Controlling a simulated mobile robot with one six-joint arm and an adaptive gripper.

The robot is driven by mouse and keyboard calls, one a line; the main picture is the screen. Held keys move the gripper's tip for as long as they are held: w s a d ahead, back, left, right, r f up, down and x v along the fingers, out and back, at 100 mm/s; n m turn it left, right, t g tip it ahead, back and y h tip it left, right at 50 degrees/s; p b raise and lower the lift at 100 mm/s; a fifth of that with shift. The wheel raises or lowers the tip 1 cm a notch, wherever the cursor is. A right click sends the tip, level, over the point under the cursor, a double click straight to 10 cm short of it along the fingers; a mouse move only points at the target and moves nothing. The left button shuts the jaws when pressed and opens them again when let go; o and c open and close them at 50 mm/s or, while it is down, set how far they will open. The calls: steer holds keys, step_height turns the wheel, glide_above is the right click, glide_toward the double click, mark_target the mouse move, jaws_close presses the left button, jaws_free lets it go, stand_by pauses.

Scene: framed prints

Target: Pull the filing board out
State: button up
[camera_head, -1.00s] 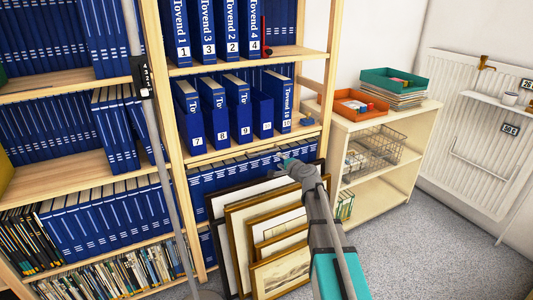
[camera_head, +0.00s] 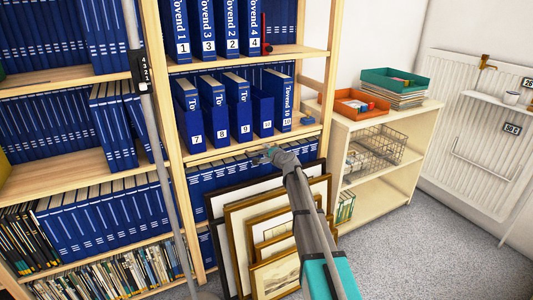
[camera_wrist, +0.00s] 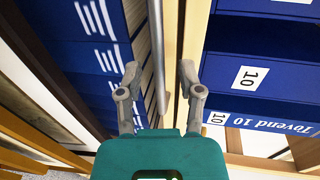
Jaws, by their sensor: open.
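A pale wooden board edge (camera_head: 210,155) runs under the row of blue folders numbered 7 to 10. I cannot tell for sure whether this is the filing board or a fixed shelf. In the wrist view a wooden edge (camera_wrist: 171,60) and a thin grey bar (camera_wrist: 157,50) beside it run upright between the fingers. My gripper (camera_head: 264,154) is open at the front of this edge, and also shows in the wrist view (camera_wrist: 158,76). Its fingers lie on either side of the bar and edge; contact is not clear.
Blue folders (camera_head: 241,112) stand above the edge and more folders (camera_head: 215,178) below it. Framed prints (camera_head: 275,275) lean against the shelf underneath my arm. A low cabinet (camera_head: 390,185) with trays stands right. Grey carpet (camera_head: 400,250) is clear at the front right.

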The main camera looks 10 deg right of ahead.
steer(key=shift+w+a+f, duration=0.1)
steer(key=shift+w+a, duration=0.05)
steer(key=shift+w, duration=0.35)
steer(key=shift+c, duration=0.2)
jaws_close()
